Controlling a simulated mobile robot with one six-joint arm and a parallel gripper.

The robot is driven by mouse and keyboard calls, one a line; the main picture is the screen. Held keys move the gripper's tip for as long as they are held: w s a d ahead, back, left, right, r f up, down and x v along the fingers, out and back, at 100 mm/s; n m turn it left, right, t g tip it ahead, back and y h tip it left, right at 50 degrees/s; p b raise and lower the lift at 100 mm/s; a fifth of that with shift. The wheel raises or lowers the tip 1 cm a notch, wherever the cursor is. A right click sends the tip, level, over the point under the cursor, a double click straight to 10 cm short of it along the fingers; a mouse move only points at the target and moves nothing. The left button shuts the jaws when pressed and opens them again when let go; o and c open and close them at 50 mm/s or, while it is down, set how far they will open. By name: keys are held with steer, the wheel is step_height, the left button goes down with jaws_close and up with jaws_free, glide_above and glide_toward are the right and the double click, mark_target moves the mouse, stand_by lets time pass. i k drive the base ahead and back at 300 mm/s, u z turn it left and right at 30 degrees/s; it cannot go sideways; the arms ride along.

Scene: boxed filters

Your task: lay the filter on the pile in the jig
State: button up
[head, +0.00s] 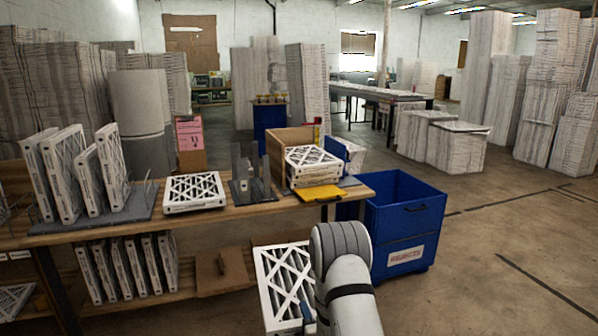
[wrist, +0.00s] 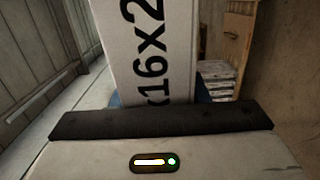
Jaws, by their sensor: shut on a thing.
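A white-framed filter (head: 280,290) with a criss-cross face hangs in front of the bench, below the bench top, at the lower middle of the head view. My gripper (wrist: 155,112) is shut on it. In the wrist view the filter's white edge (wrist: 150,50) shows black print ending in "x16x2". My arm hides the filter's right side and most of the gripper in the head view. The jig (head: 290,140), with a wooden back and a yellow front plate (head: 320,193), stands on the bench's right end. A pile of filters (head: 313,162) lies flat in it.
A single filter (head: 194,192) lies flat on the bench (head: 240,213), left of a grey upright fixture (head: 246,178). Several filters stand in a rack (head: 105,218) at the left. A blue bin (head: 405,225) stands right of the bench. More filters stand on the lower shelf.

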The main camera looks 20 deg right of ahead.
mark_target(318, 159)
steer(key=z, duration=0.4)
steer(key=i, duration=1.05)
steer(key=u, duration=0.4)
